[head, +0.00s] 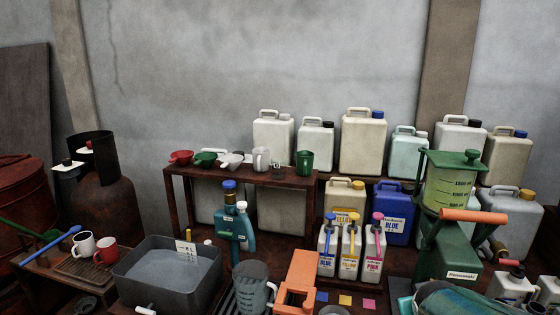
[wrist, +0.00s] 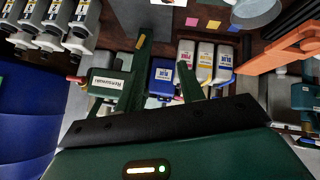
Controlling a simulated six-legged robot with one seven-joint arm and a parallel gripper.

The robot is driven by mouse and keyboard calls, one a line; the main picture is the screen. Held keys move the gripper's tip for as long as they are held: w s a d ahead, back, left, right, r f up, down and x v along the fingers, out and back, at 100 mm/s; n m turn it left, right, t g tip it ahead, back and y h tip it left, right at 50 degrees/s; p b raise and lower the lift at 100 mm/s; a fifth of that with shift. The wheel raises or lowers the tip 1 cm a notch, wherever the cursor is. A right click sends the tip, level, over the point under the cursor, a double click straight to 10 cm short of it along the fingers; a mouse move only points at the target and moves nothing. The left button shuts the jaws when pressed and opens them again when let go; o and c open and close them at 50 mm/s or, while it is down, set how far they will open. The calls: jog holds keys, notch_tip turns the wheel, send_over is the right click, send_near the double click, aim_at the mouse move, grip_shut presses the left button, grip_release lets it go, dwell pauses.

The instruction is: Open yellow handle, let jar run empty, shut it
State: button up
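A clear graduated jar (head: 452,190) with yellowish-green liquid sits in a green frame at the right in the head view. Below it is a green box (head: 462,265) with a white label, with an orange-red bar (head: 472,215) in front. The labelled box also shows in the wrist view (wrist: 105,84), left of my gripper. A blue canister (wrist: 164,80) shows in the background between the fingers.
Three pump bottles, blue, yellow and pink (head: 350,250), stand mid-bench. An orange clamp-like thing (head: 297,280), a clear jug (head: 252,288) and a grey basin (head: 122,275) are to their left. Canisters line the back wall. Several white bottles (head: 512,287) crowd the right front.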

jog(key=s+a+r+g+y, duration=0.1)
jog(key=s+a+r+y, duration=0.1)
jog(key=s+a, duration=0.5)
jog(key=s+a+r+g+y, duration=0.1)
jog(key=s+a+r, duration=0.3)
jog(key=s+a, duration=0.4)
jog(key=a+y, duration=0.1)
jog(key=a, duration=0.1)
jog(key=shift+a+r+n, duration=0.3)
jog(key=shift+a+r, duration=0.05)
jog(key=shift+a, duration=0.05)
jog(key=shift+c, duration=0.2)
